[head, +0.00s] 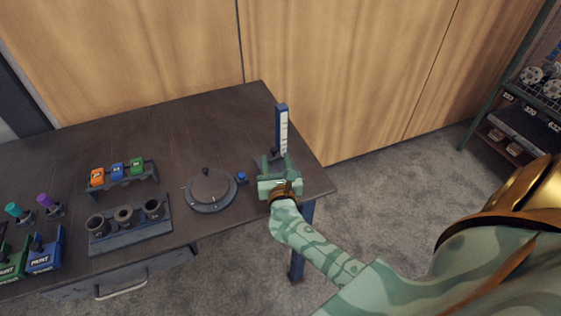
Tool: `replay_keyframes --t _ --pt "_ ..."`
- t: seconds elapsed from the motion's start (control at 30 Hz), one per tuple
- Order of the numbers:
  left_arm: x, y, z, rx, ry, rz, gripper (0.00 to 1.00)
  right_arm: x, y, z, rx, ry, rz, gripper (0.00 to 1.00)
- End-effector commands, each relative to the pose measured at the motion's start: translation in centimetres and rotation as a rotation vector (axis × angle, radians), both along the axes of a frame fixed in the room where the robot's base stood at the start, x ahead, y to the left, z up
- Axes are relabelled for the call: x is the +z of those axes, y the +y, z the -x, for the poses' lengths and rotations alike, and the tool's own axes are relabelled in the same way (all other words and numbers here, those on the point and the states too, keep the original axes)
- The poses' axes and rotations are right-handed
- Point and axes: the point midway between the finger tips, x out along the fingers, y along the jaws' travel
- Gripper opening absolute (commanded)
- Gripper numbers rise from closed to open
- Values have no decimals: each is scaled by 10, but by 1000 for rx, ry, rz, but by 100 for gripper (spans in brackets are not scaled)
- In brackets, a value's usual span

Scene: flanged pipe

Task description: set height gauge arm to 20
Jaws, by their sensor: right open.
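The height gauge (281,123) stands upright near the right end of the dark table. It is a blue post with a white marked scale. The marks are too small to read. My right gripper (272,168) is at the lower part of the gauge, in front of it. It is open. The gauge arm and the base are mostly hidden behind my gripper, so I cannot tell the arm's height or whether my fingers touch it. My left gripper does not show.
A round dial (211,190) and a small blue button (242,177) lie left of my right gripper. A rack with coloured blocks (118,172), a holder with pipe rings (130,232) and paint boxes (45,252) stand further left. The back middle of the table (205,135) is clear.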

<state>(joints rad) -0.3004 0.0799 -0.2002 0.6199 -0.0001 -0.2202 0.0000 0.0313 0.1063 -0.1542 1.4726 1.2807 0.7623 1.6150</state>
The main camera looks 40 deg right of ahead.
Motion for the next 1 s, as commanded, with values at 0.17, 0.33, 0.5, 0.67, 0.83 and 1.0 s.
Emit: replay_keyframes --t 0.17,0.33,0.5,0.67,0.83,1.0 --pt "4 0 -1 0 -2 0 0 -1 24 45 2 4 -2 43" --pt "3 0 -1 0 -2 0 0 -1 45 83 1 3 -1 43" --pt "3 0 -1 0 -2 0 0 -1 59 108 0 1 0 43" --pt "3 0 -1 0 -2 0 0 0 64 118 0 0 -1 43" --pt "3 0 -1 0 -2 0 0 1 65 119 0 -1 0 43" --pt "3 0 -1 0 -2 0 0 0 65 119 0 0 0 43"
